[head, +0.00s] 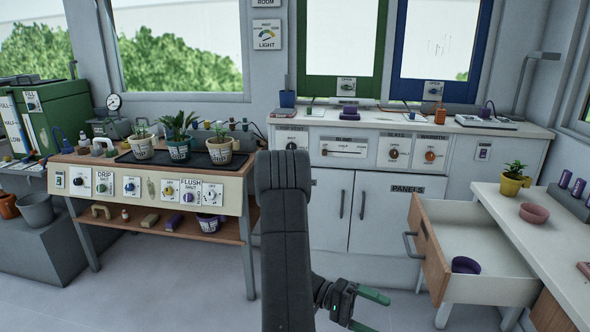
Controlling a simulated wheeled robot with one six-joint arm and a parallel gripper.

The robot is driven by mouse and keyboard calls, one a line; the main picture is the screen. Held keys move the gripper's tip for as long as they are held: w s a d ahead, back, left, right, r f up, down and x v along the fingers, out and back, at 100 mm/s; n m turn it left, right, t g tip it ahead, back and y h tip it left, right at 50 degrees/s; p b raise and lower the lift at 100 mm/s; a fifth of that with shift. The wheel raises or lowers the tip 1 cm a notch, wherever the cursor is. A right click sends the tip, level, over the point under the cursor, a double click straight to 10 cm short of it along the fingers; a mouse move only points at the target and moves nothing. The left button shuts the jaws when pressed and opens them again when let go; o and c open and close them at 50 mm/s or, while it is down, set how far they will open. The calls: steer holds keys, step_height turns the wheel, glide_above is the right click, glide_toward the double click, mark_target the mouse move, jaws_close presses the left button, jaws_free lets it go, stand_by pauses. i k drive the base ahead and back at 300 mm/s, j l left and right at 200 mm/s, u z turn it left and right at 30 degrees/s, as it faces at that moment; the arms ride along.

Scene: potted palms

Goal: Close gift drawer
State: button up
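The drawer (495,252) at the right is pulled open from under a white-topped desk. It has a wooden front (430,250) with a grey bar handle (410,246) on its left face. A purple bowl (466,265) lies inside it. My gripper (374,312), with green fingers, is low in the picture, left of and below the drawer front, apart from the handle. Its two fingers are spread with nothing visible between them. The lower finger nears the picture's bottom edge. No label reading "gift" shows on the drawer.
The desk top (548,238) bears a yellow potted plant (514,180) and a pink bowl (534,213). A white cabinet (375,208) stands behind. A plant bench (150,184) with pots and knobs stands left.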

mark_target(441, 230)
steer(key=z, duration=1.05)
